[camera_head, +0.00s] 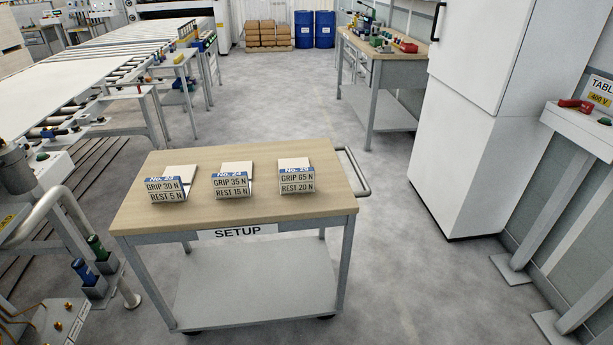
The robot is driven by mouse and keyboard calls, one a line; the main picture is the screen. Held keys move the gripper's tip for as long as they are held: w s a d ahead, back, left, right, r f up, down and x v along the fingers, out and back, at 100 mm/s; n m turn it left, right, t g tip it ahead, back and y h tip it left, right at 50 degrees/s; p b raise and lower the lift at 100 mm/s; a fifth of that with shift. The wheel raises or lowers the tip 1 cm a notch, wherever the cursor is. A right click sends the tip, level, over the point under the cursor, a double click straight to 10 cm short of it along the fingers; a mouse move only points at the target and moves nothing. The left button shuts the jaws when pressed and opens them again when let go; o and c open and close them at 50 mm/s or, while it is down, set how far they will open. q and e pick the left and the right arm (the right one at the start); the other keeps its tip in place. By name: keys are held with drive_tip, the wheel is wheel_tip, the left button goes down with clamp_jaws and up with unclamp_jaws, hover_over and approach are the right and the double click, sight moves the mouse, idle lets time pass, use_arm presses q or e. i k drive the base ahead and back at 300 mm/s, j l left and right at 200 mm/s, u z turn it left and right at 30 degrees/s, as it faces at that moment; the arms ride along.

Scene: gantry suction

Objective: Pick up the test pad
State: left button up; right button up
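No object in view is marked as the test pad, and I cannot tell which thing it is. A cart (150,214) with a wooden top and a SETUP label (237,232) stands in front of me. Three small sloped stands sit on its top: a left one (165,190) reading GRIP 30 N, REST 5 N, a middle one (232,186) reading GRIP 35 N, REST 15 N, and a right one (297,182) reading GRIP 65 N, REST 20 N. A pale flat piece shows behind each sign. Neither of my grippers is in view.
A roller conveyor (130,50) with a large white sheet (50,95) runs along the left. A workbench (385,65) and blue drums (314,30) are behind. Floor right of the cart is clear.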

sight(296, 175)
drive_tip(key=i+j+z, duration=0.2)
drive_tip(key=i+j, duration=0.2)
drive_tip(key=i, duration=0.25)
drive_tip(key=i+j+z, duration=0.25)
drive_tip(key=i+j, duration=0.2)
drive_tip(key=i, duration=0.15)
